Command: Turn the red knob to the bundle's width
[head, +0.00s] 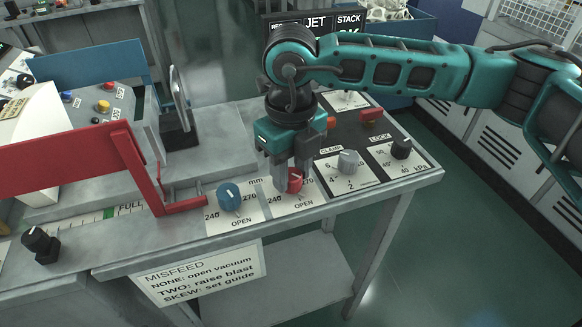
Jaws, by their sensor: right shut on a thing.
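The red knob (296,181) sits on a white dial plate (312,198) at the bench's front edge. The plate carries mm markings, part of them hidden by my gripper, and the word OPEN below the knob. My right gripper (291,184) points down from above with its fingers around the red knob, shut on it. The knob's pointer direction is mostly hidden by the fingers. My left gripper is not in view. I cannot pick out a bundle for certain.
A blue knob (229,196) on a similar plate stands just left. A red bracket (133,155) rises at the left. A MISFEED sign (199,274) hangs below the front edge.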

